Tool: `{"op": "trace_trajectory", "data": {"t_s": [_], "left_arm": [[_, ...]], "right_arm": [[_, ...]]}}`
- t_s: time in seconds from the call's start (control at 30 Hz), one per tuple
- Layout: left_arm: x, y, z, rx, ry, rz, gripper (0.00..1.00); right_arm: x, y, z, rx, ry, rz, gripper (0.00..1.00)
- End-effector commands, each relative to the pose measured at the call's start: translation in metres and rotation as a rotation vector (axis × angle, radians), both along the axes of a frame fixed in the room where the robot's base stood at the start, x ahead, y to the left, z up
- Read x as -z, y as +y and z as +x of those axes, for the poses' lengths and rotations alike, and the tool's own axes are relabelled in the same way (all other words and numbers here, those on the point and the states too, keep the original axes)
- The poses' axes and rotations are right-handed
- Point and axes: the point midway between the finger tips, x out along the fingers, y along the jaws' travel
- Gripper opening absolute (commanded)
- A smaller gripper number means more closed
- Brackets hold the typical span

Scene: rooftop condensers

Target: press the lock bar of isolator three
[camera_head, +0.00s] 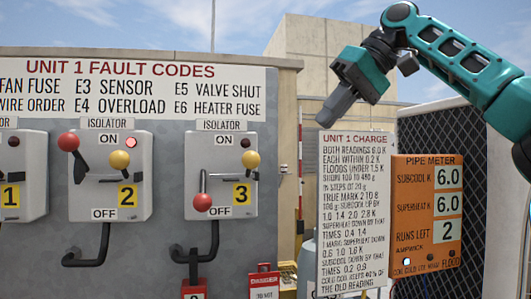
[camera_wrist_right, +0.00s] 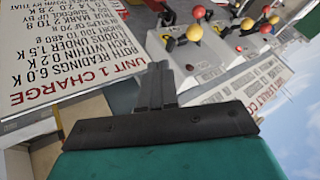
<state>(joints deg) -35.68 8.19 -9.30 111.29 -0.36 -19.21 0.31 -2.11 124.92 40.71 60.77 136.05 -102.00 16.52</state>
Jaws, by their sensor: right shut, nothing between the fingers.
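Isolator three (camera_head: 221,188) is a grey box with a yellow "3" label on the panel in the head view. Its red knob (camera_head: 202,202) is down near OFF, a yellow knob (camera_head: 250,159) is at its right side, and its lamp is dark. A black bent bar (camera_head: 195,250) hangs below it. I cannot tell which part is the lock bar. My right gripper (camera_head: 325,118) is shut and empty, up and right of isolator three, apart from it. Its fingers show in the right wrist view (camera_wrist_right: 157,78). My left gripper is not in view.
Isolator two (camera_head: 112,178), with a lit red lamp, is left of isolator three. The Unit 1 charge board (camera_head: 353,205) and the orange pipe meter (camera_head: 428,215) stand to the right, below my right arm. A red danger tag (camera_head: 264,284) is low, right of isolator three.

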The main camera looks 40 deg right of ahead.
Motion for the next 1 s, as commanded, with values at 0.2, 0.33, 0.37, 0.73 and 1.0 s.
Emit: {"op": "trace_trajectory", "data": {"t_s": [0.2, 0.33, 0.37, 0.73, 1.0], "left_arm": [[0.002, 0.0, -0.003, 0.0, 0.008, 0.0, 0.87], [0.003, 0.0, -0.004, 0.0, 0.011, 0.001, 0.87], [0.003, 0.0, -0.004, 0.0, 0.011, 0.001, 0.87], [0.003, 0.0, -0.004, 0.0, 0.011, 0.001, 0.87], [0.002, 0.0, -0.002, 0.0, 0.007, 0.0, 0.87]], "right_arm": [[0.0, 0.0, 0.0, 0.0, -0.001, 0.0, 0.0], [0.003, 0.001, 0.002, 0.0, 0.001, -0.001, 0.0], [0.004, 0.001, 0.003, 0.0, 0.001, -0.001, 0.0], [0.055, 0.025, 0.037, -0.002, 0.006, -0.002, 0.0], [0.074, 0.054, 0.06, -0.001, 0.002, -0.004, 0.0]]}}
